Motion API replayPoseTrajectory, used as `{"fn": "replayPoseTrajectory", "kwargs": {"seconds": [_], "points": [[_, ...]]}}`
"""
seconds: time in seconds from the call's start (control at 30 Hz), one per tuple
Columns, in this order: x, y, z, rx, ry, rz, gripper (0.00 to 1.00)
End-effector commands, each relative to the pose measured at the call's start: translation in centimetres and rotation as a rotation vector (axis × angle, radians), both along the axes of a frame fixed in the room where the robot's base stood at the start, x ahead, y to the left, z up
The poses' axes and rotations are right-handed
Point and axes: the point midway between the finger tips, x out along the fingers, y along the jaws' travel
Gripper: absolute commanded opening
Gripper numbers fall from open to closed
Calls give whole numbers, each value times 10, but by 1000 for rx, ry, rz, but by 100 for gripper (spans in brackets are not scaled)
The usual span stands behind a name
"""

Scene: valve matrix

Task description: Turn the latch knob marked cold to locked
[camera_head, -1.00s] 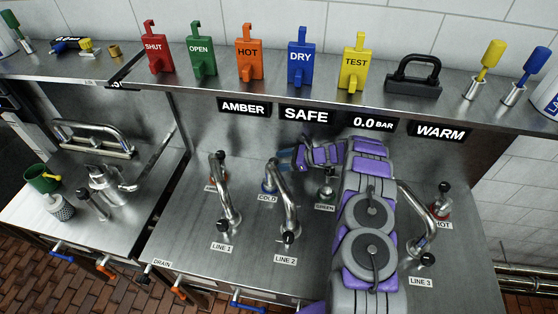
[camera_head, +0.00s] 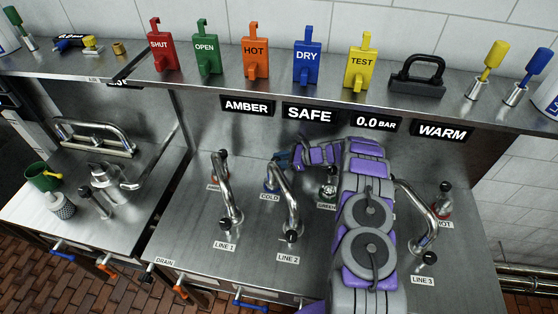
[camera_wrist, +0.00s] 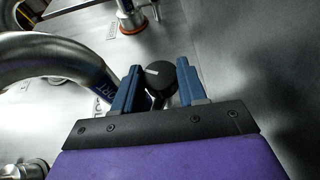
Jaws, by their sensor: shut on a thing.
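The latch knob marked cold has a blue base (camera_head: 270,185) and a COLD label (camera_head: 269,197), behind the LINE 2 spout (camera_head: 289,203). My gripper (camera_head: 280,160) is at the knob's top, partly hidden by the spout and my wrist. In the wrist view, the black knob (camera_wrist: 160,77) with a white mark sits between the two blue fingers of my gripper (camera_wrist: 158,86). The gripper is shut on it. The knob's lower part is mostly hidden.
The curved spout (camera_wrist: 50,50) passes close by the left finger. The green-marked knob (camera_head: 328,188) stands to the right beside my arm, the HOT knob (camera_head: 445,200) farther right. A shelf (camera_head: 290,82) with coloured tags and SAFE and 0.0 BAR signs runs above.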

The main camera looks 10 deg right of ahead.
Motion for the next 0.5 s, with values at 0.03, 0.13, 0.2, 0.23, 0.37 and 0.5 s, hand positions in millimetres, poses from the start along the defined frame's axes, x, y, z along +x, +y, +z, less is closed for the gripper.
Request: {"fn": "replayPoseTrajectory", "kwargs": {"seconds": [0.03, 0.13, 0.2, 0.23, 0.37, 0.5], "points": [[0, 2, 1, 4, -1, 5, 12], [0, 1, 1, 6, -2, 6, 11], [0, 1, 1, 6, -2, 4, 11], [0, 1, 1, 6, -1, 1, 11], [0, 0, 1, 5, -4, -32, 11], [0, 0, 2, 8, -5, -92, 11]]}}
